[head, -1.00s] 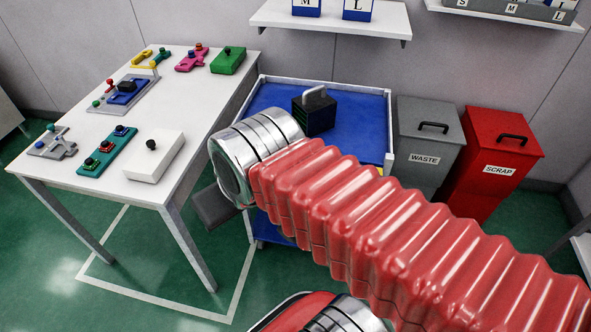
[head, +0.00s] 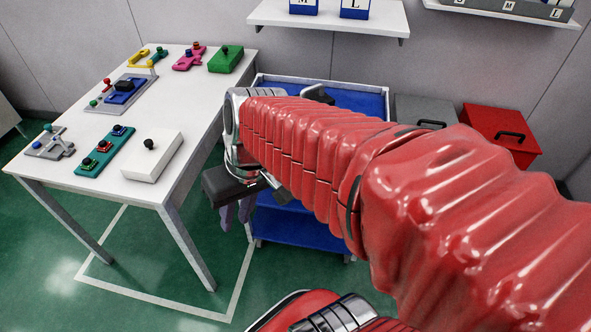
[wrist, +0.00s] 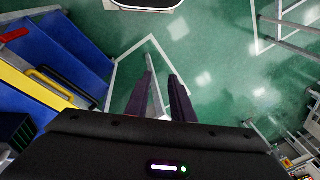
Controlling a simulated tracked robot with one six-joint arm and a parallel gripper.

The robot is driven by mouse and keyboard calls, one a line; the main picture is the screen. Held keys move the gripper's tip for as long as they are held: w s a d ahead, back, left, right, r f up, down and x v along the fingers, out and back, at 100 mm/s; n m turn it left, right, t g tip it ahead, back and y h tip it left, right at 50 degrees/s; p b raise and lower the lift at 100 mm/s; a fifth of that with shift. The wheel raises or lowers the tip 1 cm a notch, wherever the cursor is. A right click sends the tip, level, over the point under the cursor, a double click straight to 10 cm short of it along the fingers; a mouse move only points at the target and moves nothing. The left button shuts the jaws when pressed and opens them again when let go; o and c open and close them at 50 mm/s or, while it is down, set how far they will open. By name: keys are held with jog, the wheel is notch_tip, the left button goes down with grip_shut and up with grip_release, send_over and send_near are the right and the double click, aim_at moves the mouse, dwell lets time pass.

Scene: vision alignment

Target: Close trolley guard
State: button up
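The trolley (head: 300,232) has blue shelves in a pale frame and stands right of the white table, partly hidden by my arm. In the wrist view the trolley (wrist: 75,38) is at the left. A yellow panel (wrist: 28,88) crosses it there, with a yellow bar handle (wrist: 50,84) and a dark bar beside it. This may be the guard; I cannot tell its exact position. My gripper (head: 236,214) hangs fingers down between table and trolley. In the wrist view my gripper (wrist: 161,72) is open, with nothing between its fingers, apart from the yellow panel.
The white table (head: 60,158) at left holds several coloured fixtures and a white box (head: 152,160). A grey bin (head: 425,110) and a red bin (head: 502,132) stand right of the trolley. Wall shelves (head: 330,20) are above. Green floor is clear in front.

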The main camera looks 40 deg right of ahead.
jog(key=w+d+f+m+t+y, duration=0.2)
jog(key=w+d+f+m+y, duration=0.1)
jog(key=w+d+f+y, duration=0.25)
jog(key=w+d+f+m+t+y, duration=0.2)
jog(key=d+f+t+y, duration=0.15)
jog(key=d+f, duration=0.4)
jog(key=s+d+f+m+t+h, duration=0.3)
jog(key=d+f+t, duration=0.2)
jog(key=d, duration=0.5)
jog(key=s+d+f+m+t+h, duration=0.2)
jog(key=d+f+m+t+h, duration=0.1)
jog(key=d, duration=0.7)
notch_tip(320, 180, down, 2)
jog(key=shift+s+d+f+m+t, duration=0.35)
jog(key=shift+m+t, duration=0.35)
jog(key=shift+t, duration=0.45)
jog(key=shift+r, duration=0.1)
jog(key=x, duration=1.3)
jog(key=shift+w+a, duration=0.1)
jog(key=shift+w, duration=0.25)
jog(key=shift+c, duration=0.2)
